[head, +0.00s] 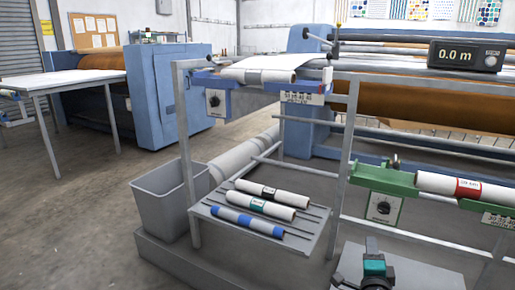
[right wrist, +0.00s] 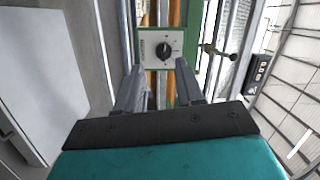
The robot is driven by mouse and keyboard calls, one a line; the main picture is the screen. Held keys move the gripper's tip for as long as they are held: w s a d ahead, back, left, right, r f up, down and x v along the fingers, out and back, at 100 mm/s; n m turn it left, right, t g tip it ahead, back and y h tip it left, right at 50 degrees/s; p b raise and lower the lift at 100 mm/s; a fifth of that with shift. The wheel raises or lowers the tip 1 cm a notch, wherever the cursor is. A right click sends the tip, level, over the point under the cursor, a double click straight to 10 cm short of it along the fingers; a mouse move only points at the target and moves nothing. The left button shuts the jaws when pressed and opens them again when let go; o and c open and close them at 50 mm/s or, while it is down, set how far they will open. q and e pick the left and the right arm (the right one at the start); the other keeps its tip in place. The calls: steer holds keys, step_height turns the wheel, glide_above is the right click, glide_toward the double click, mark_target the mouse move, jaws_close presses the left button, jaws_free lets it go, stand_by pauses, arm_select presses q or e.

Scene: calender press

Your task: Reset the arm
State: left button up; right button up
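My right gripper (head: 372,245) shows at the bottom of the head view, with a teal wrist body and grey fingers pointing up and away. In the right wrist view its two grey fingers (right wrist: 160,68) stand apart with an empty gap between them, so it is open and holds nothing. A green bracket with a white dial plate and black knob (right wrist: 163,48) lies beyond the fingertips, apart from them as far as I can tell. The same green bracket (head: 385,181) carries a white roll with a red label (head: 462,187). My left gripper is not in view.
A grey rack shelf (head: 300,240) holds three rolls. A grey bin (head: 165,197) stands left of it. A blue bracket (head: 213,82) above carries white material. The blue press with a brown roller (head: 430,102) stands behind. Floor at left is open, before a white table (head: 60,80).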

steer(key=s+a+f+n+g+y, duration=0.2)
steer(key=s+a+n+y, duration=0.1)
steer(key=s+a+n, duration=0.5)
steer(key=s+a+f+n+g+y, duration=0.2)
steer(key=s+a+f+n+y, duration=0.15)
steer(key=s+n, duration=0.5)
steer(key=s+a+f+n+g+y, duration=0.1)
steer(key=s+a+n+g+y, duration=0.15)
steer(key=s+a+n, duration=0.6)
arm_select(q)
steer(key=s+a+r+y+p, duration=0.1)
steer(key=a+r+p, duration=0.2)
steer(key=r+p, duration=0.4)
steer(key=p, duration=0.5)
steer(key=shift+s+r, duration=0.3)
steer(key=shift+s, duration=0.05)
arm_select(e)
steer(key=s+d+r+m, duration=0.2)
steer(key=s+d+r, duration=0.2)
steer(key=r, duration=0.3)
steer(key=shift+s+d+r+m+h, duration=0.2)
steer(key=shift+s+d+m+h, duration=0.1)
steer(key=shift+d+h, duration=0.15)
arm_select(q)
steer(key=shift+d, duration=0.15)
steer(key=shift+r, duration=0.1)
arm_select(e)
steer(key=shift+o, duration=0.4)
